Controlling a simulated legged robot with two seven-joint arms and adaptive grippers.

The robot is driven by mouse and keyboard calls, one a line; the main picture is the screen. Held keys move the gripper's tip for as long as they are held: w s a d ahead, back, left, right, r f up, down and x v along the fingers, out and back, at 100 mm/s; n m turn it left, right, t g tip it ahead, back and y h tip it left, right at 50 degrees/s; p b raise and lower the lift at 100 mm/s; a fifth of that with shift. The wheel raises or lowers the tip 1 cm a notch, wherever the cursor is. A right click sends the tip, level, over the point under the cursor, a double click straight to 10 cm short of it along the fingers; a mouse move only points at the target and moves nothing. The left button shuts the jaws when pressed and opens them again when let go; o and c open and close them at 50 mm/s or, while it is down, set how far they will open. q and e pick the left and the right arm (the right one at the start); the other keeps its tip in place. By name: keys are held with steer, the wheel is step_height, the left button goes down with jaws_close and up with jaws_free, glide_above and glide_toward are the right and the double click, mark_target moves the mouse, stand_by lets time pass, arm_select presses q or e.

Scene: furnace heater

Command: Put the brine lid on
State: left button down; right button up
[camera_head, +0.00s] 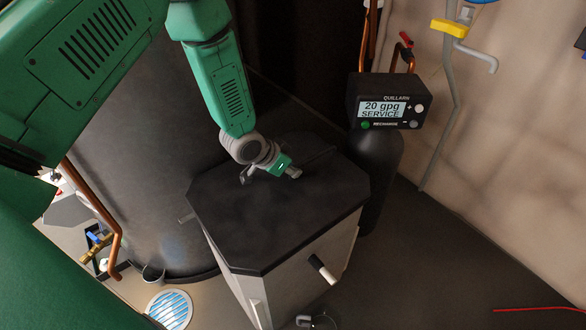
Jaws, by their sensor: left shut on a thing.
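The brine lid (270,215) is a dark, flat panel with cut corners. It lies over the top of a pale grey box-shaped brine tank (300,285) in the middle of the view. Its front edges line up roughly with the tank walls; I cannot tell whether it is fully seated. My left gripper (268,173) is at the far part of the lid, pointing down, shut on the lid. The exact grip point is hidden by the fingers and wrist. My right gripper is not in view.
A large dark cylinder (140,130) stands close behind and left of the tank. A control head (389,101) reading "20 gpg SERVICE" sits on a dark cylinder at right. Copper pipes (92,205) rise at left. A round floor grate (170,309) lies front left. Floor at right is mostly clear.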

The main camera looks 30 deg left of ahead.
arm_select(q)
steer(key=c, duration=1.5)
jaws_free()
steer(key=shift+c, duration=0.2)
steer(key=shift+s, duration=0.1)
steer(key=v, duration=1.1)
steer(key=shift+s+r, duration=0.25)
steer(key=shift+r, duration=0.05)
steer(key=shift+a, duration=0.1)
steer(key=s+d+f+g+p, duration=0.1)
steer(key=s+f, duration=0.1)
steer(key=s, duration=0.2)
steer(key=s+d+f+n+g+y+p, duration=0.1)
steer(key=s+f+p, duration=0.1)
steer(key=s, duration=0.3)
steer(key=s+d+f+n+g+p, duration=0.1)
steer(key=s+d+f, duration=0.1)
steer(key=s, duration=0.3)
steer(key=shift+s+f+g, duration=0.15)
steer(key=shift+f+g, duration=0.25)
steer(key=shift+f, duration=0.5)
steer(key=s+f+n+g+y+p, duration=0.1)
steer(key=s+f+g+y+p, duration=0.1)
steer(key=s, duration=1.1)
steer(key=shift+d+n+g+p, duration=0.3)
steer(key=shift+d+n+p, duration=0.05)
steer(key=shift+n, duration=0.05)
